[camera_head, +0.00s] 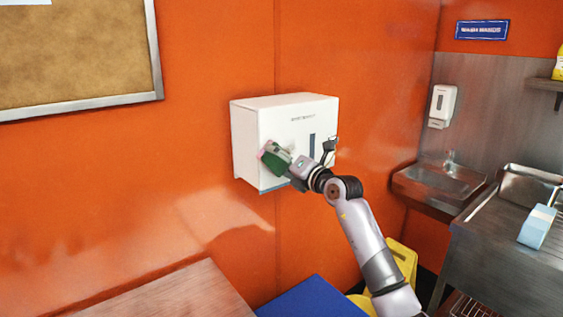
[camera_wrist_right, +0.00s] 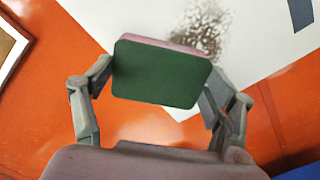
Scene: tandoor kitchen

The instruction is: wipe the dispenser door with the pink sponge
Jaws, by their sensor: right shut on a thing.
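The white dispenser (camera_head: 285,120) is fixed to the orange wall, and its front door (camera_head: 318,118) carries small lettering and a dark window slot. My right gripper (camera_head: 275,160) is shut on the pink sponge (camera_head: 263,149), in front of the door's lower left part. In the right wrist view the sponge (camera_wrist_right: 160,72) shows its green face toward the camera, with a thin pink edge along the top. A dark speckled stain (camera_wrist_right: 207,28) shows on the white door just beyond the sponge. I cannot tell whether the sponge touches the door. My left gripper is not in view.
A wooden top (camera_head: 170,295) and a blue lid (camera_head: 312,300) are below the dispenser. A yellow object (camera_head: 404,262) stands beside my right arm. To the right are a steel sink (camera_head: 440,182), a soap dispenser (camera_head: 442,105) and a counter with a light-blue item (camera_head: 538,226).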

